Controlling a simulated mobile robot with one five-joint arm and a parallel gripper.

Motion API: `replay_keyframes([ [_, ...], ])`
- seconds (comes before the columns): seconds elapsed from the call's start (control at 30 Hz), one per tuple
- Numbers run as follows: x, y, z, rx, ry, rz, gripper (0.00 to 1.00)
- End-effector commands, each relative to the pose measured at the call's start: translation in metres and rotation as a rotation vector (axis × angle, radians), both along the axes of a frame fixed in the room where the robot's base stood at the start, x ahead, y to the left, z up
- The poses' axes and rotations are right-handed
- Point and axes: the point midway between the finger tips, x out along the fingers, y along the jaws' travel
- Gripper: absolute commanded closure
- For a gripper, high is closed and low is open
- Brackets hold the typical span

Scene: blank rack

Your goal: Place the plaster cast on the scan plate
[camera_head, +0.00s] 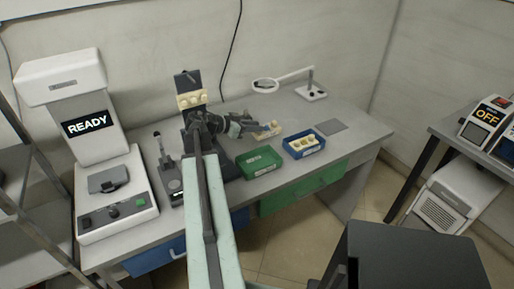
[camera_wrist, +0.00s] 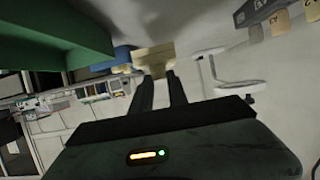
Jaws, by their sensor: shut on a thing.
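The plaster cast (camera_head: 267,130) is a pale cream block at the tip of my gripper (camera_head: 250,128), over the middle of the bench in the head view. In the wrist view the cast (camera_wrist: 154,57) sits between the fingertips of my gripper (camera_wrist: 158,76), which is shut on it. The fingers hide part of it. I cannot tell whether it touches the bench. The scan plate (camera_head: 108,180) is a dark grey plate on the white scanner (camera_head: 117,208) at the left, whose screen reads READY. The plate looks bare, well left of my gripper.
A green tray (camera_head: 259,162) and a blue tray (camera_head: 303,144) with cream pieces stand near the bench front. A dark stand (camera_head: 190,84) with cream pieces is behind my arm. A small dark device (camera_head: 164,160) stands right of the scanner. A magnifier lamp (camera_head: 312,91) is at the back.

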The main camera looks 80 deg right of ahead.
Motion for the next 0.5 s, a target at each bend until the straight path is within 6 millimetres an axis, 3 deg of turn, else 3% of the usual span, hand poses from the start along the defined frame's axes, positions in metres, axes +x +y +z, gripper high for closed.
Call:
replay_keyframes([
  [0.03,0.000,0.000,-0.008,-0.001,0.001,0.000,1.00],
  [0.17,0.000,0.000,-0.007,0.000,0.001,-0.001,1.00],
  [0.4,-0.001,0.000,-0.045,0.000,0.001,-0.001,1.00],
  [0.5,-0.001,0.000,-0.042,-0.001,0.001,-0.002,1.00],
])
